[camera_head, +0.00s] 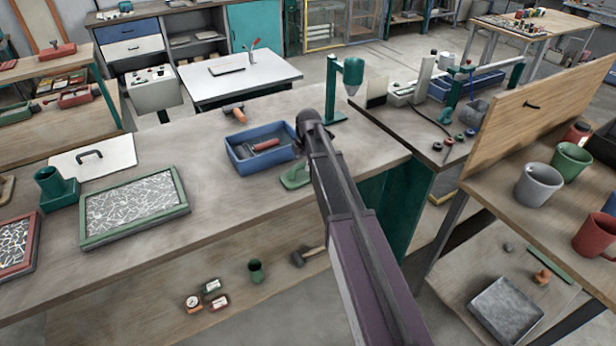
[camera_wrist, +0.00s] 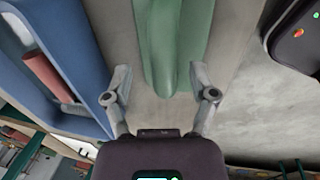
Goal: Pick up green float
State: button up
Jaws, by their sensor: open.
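The green float (camera_head: 295,176) lies on the workbench just right of the blue tray, partly covered by my arm in the head view. In the wrist view the float (camera_wrist: 172,40) runs up from the middle to the top edge, with a raised ridge along it. My gripper (camera_wrist: 160,78) is open, with one finger on each side of the float's near end. I cannot tell whether the fingers touch it. The gripper's fingers are hidden in the head view.
The blue tray (camera_head: 240,166) holds a red-handled tool (camera_head: 264,145) and stands close to the float; its wall (camera_wrist: 90,60) is near the left finger. A green stand (camera_head: 334,90) is behind. Framed trays (camera_head: 184,203) lie left. Bare bench lies between them.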

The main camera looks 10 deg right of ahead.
jog(key=shift+w+a+f+b, duration=0.1)
jog(key=shift+w+f+b, duration=0.1)
jog(key=shift+f+b, duration=0.55)
jog(key=shift+f, duration=0.15)
grip_shut()
